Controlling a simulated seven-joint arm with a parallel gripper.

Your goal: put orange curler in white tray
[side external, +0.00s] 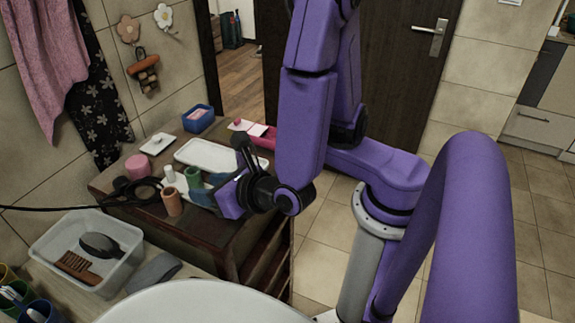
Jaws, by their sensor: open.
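The orange curler (172,202) stands upright near the front edge of the brown cabinet top. The white tray (190,151) is a shallow rectangle lying farther back, and its visible part looks empty. My purple gripper (204,194) is low over the cabinet, to the right of the orange curler and in front of the white tray. It is open and apart from the curler. The fingertips are small and dark here, and the arm's wrist hides the ground behind it.
A green curler (193,178) stands between the orange curler and the tray. A pink jar (137,167), a blue box (197,118) and a small white dish (158,143) are nearby. A clear bin (130,243) with brushes stands front left. A black cable (60,208) runs left.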

